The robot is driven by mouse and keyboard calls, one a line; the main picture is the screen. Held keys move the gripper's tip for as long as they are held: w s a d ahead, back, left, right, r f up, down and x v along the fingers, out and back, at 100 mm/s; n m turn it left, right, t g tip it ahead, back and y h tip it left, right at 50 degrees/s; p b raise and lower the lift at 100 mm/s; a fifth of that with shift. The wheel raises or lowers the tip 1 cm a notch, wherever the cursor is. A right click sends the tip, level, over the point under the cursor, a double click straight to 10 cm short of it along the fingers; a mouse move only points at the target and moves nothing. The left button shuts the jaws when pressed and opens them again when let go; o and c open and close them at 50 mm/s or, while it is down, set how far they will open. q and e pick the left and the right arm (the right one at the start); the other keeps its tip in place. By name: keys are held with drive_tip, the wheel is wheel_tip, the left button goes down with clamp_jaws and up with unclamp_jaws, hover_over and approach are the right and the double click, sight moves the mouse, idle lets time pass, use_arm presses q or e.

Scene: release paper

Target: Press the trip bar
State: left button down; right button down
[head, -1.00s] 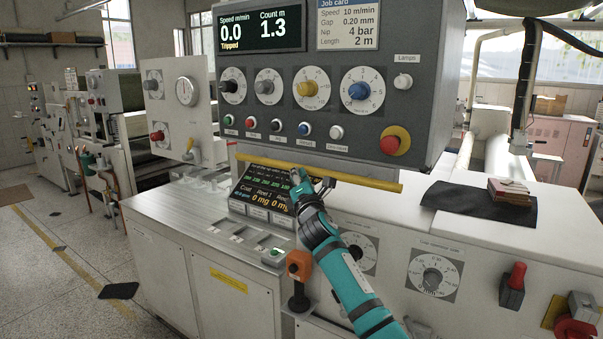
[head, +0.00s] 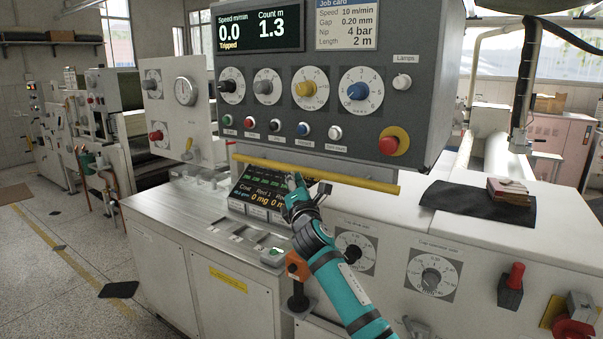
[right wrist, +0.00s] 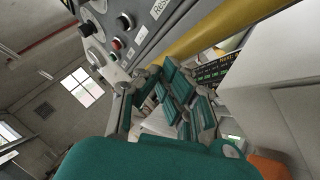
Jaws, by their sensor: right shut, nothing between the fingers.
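The trip bar is a yellow horizontal bar (head: 345,180) under the grey control panel (head: 300,130) in the head view. It also crosses the upper right of the right wrist view as a yellow bar (right wrist: 205,35). My right gripper (head: 293,180) is shut and empty, just below and in front of the bar's middle. In the right wrist view its teal and grey fingers (right wrist: 172,95) lie beside the bar, with a small gap seeming to show. I cannot tell for sure whether they touch. The panel display (head: 260,27) reads "Tripped" and 0.0 m/min. My left gripper is not in view.
A small lower screen (head: 258,188) sits behind my right gripper, which partly hides it. Knobs, coloured buttons and a red stop button (head: 394,141) are on the panel above the bar. An orange-topped post (head: 297,268) stands close beside my right forearm.

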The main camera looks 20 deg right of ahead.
drive_tip(key=shift+a, duration=0.1)
drive_tip(key=s+a, duration=0.1)
drive_tip(key=a, duration=0.1)
drive_tip(key=s+a+p, duration=0.1)
drive_tip(key=s, duration=0.1)
drive_tip(key=shift+a, duration=0.4)
drive_tip(key=shift+f, duration=0.1)
idle(0.5)
